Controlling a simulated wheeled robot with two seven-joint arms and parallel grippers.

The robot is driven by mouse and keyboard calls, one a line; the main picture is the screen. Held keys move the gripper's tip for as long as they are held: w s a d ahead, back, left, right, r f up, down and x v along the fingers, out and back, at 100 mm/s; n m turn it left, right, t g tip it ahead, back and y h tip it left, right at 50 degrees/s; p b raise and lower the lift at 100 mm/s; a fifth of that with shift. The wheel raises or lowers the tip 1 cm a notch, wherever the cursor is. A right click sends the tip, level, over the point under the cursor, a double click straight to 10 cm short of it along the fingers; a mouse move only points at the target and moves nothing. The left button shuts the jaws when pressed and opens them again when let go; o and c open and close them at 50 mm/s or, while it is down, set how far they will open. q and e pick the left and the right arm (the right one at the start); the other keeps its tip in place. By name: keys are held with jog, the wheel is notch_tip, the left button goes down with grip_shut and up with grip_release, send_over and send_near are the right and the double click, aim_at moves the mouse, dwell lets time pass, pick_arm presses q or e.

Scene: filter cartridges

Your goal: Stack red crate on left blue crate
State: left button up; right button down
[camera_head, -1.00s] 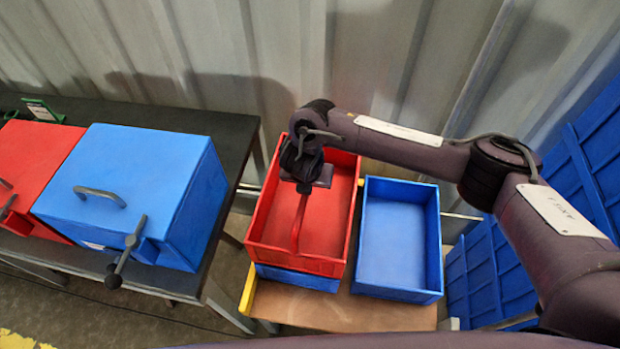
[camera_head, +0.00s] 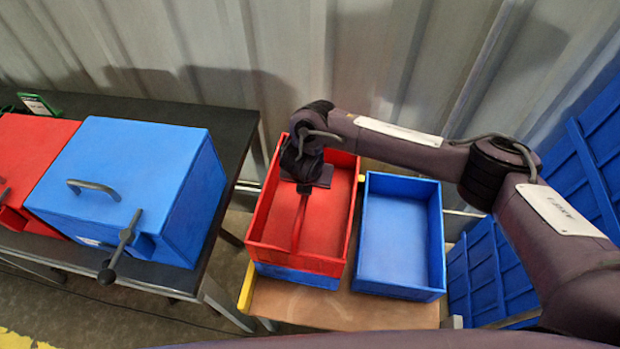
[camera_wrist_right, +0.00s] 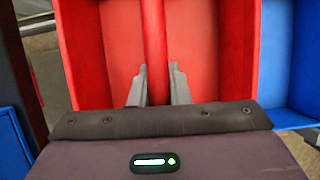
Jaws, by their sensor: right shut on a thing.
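The red crate (camera_head: 327,223) sits on top of the left blue crate (camera_head: 298,276) in the head view, roughly lined up with it. Only a strip of the left blue crate's front shows below it. The red crate has a central red handle bar, which also shows in the right wrist view (camera_wrist_right: 155,45). My right gripper (camera_wrist_right: 157,88) is shut on this bar, with one finger on each side. In the head view my right gripper (camera_head: 303,185) hangs over the crate and hides part of its inside. My left gripper is not in view.
An open, empty blue crate (camera_head: 401,240) stands to the right on the same wooden surface (camera_head: 340,312). A dark table (camera_head: 225,135) at the left carries a blue box (camera_head: 125,180) and a red box (camera_head: 30,150) with handles. A corrugated wall stands behind.

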jog(key=c, duration=1.3)
grip_release()
jog(key=shift+c, duration=0.2)
jog(key=shift+o, duration=0.2)
jog(key=shift+f, duration=0.1)
jog(key=p+v, duration=0.3)
jog(key=v, duration=0.4)
jog(key=shift+w, duration=0.1)
jog(key=shift+s+a+r, duration=0.1)
jog(key=shift+s+r, duration=0.15)
jog(key=shift+r, duration=0.25)
jog(key=shift+s+f, duration=0.15)
